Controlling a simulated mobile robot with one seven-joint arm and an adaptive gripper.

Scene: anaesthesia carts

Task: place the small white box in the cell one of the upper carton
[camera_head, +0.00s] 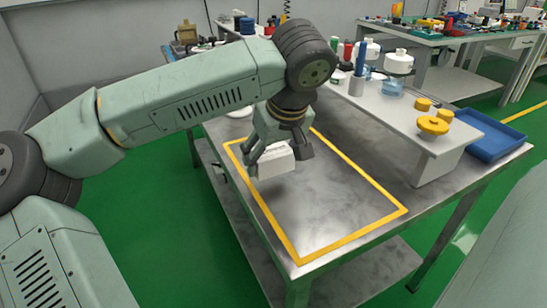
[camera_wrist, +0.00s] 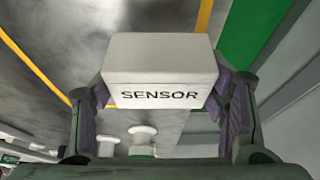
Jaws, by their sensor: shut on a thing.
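The small white box (camera_head: 274,163) is between the fingers of my gripper (camera_head: 279,153), at the left part of the yellow-outlined area of the metal table. In the wrist view the white box (camera_wrist: 161,68) fills the upper middle, with "SENSOR" printed on its near face. The fingers of my gripper (camera_wrist: 165,105) are shut on its left and right sides. The box appears to be held above the table. I cannot make out a carton with cells in either view.
The metal table (camera_head: 318,213) is clear inside its yellow outline. A raised white shelf (camera_head: 390,115) at the right holds bottles and yellow knobbed pieces (camera_head: 433,125). A blue tray (camera_head: 490,138) lies at the right end. Another cluttered workbench (camera_head: 430,38) stands behind.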

